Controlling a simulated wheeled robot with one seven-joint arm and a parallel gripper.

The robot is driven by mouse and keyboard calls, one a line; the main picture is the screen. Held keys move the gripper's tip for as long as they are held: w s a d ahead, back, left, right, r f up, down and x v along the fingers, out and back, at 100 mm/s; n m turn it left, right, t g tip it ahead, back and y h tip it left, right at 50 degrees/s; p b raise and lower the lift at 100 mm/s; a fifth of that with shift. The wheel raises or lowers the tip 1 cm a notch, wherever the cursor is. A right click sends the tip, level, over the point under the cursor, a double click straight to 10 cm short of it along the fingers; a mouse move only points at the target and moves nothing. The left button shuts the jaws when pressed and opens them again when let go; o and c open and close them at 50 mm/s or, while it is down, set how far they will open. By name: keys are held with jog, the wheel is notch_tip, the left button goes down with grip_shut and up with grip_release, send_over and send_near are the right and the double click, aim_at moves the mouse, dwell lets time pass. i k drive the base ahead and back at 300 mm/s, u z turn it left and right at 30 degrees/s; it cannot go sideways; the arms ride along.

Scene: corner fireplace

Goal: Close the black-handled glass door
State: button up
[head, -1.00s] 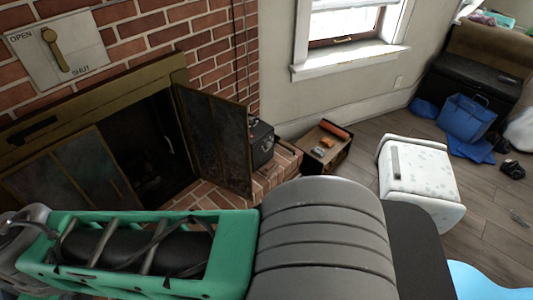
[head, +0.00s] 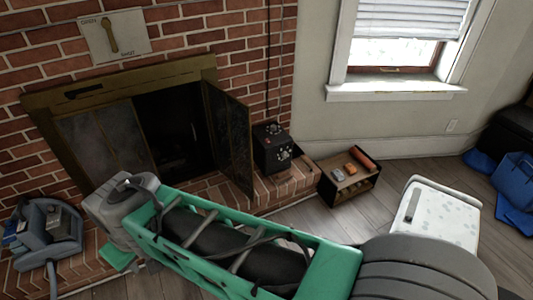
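The fireplace (head: 120,82) is set in the brick wall at the left, with a brass-coloured frame. Its right glass door (head: 228,138) stands open, swung out toward the room, with dark glass in a thin frame. The left glass panels (head: 98,145) cover the left part of the opening. I cannot make out a black handle clearly on the open door. My green and grey arm crosses the lower picture in front of the hearth and hides its front.
A black box (head: 272,150) stands on the brick hearth just right of the open door. A small wooden crate (head: 348,192) and a white speckled cabinet (head: 436,212) stand farther right. A blue-grey container (head: 48,232) sits at the lower left. Wooden floor (head: 300,215) shows between.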

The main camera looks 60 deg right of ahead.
aim_at(238, 132)
jog(key=z, duration=1.15)
jog(key=i, duration=1)
jog(key=u, duration=0.05)
